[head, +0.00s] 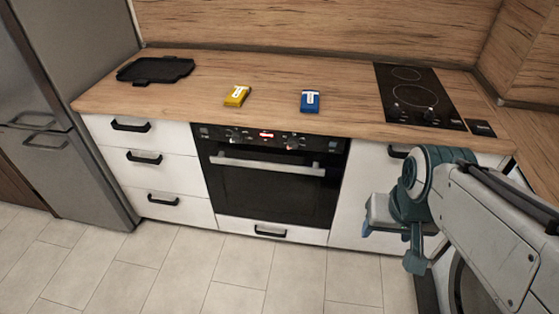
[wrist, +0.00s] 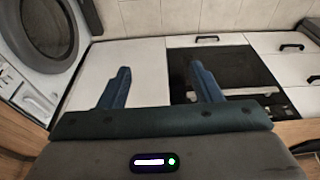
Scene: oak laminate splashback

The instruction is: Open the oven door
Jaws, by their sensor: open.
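The black built-in oven (head: 268,188) sits in the middle of the white cabinets, its door shut. A light metal bar handle (head: 267,165) runs across the top of the door, below the knob panel (head: 262,138). My gripper (head: 391,244) is to the right of the oven, in front of the white cabinet, open and empty, apart from the handle. In the wrist view, the two fingers stand apart (wrist: 160,72), with a white cabinet front between them. The dark oven door (wrist: 222,68) shows behind and beside the right finger, which hides part of it.
A fridge (head: 75,110) stands at the left. The wooden worktop (head: 200,85) holds a black tray (head: 155,70), a yellow packet (head: 237,96), a blue packet (head: 310,101) and a cooktop (head: 418,97). A washing machine (wrist: 48,30) is near my arm. Floor before the oven is clear.

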